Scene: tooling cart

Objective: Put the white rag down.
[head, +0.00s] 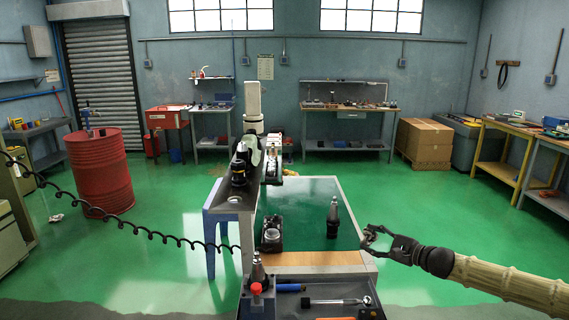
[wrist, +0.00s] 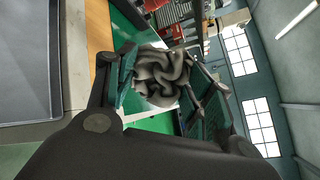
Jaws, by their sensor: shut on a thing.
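The white rag (wrist: 160,78) is a crumpled, greyish bundle in the wrist view, held between the two fingers of my gripper (wrist: 165,85). In the head view my gripper (head: 372,240) reaches in from the right, by the right edge of the green-topped table (head: 310,215). The rag (head: 370,236) shows there only as a small patch at the fingertips. The gripper is shut on the rag and appears to hold it clear of the surface. The fingers partly hide the rag in the head view.
A dark tool holder (head: 333,217) stands upright on the green top, with a dark device (head: 272,236) to its left. A tray (head: 325,300) with a ratchet-like tool is in front. A raised grey shelf (head: 238,195) runs along the left. The green top's middle is largely clear.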

